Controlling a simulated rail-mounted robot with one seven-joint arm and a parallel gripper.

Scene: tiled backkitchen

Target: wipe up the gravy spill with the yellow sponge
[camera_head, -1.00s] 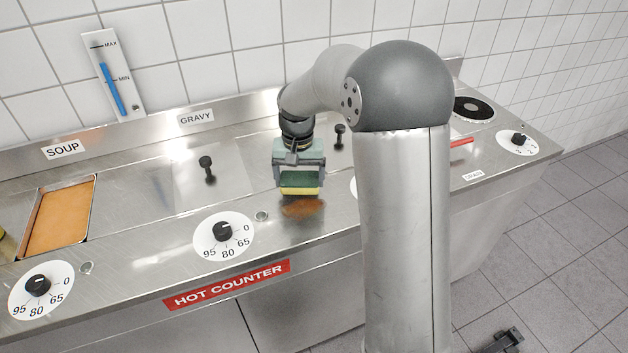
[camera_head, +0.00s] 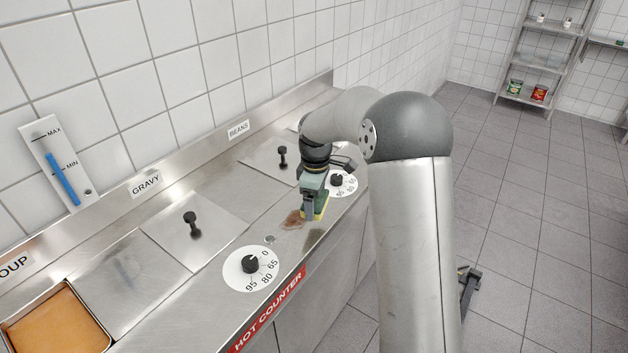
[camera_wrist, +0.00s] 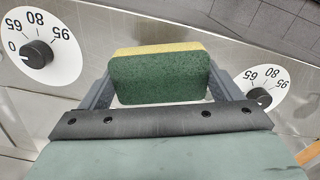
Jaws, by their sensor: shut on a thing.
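The sponge, yellow on one side and dark green on the other, is gripped between the two fingers of my gripper (camera_head: 316,207). In the wrist view the green face of the sponge (camera_wrist: 160,80) is towards me, with the yellow layer beyond it. The brown gravy spill (camera_head: 292,220) is a small smear on the steel counter, just left of the sponge in the head view. The sponge is low over the counter at the spill's right edge; I cannot tell whether it touches. The spill does not show in the wrist view.
Dials stand on the counter front on both sides, one left (camera_head: 251,268) and one right (camera_head: 338,182) of the sponge. Lids with black knobs cover the gravy (camera_head: 180,240) and beans (camera_head: 268,160) wells. An open soup pan (camera_head: 60,325) is at lower left.

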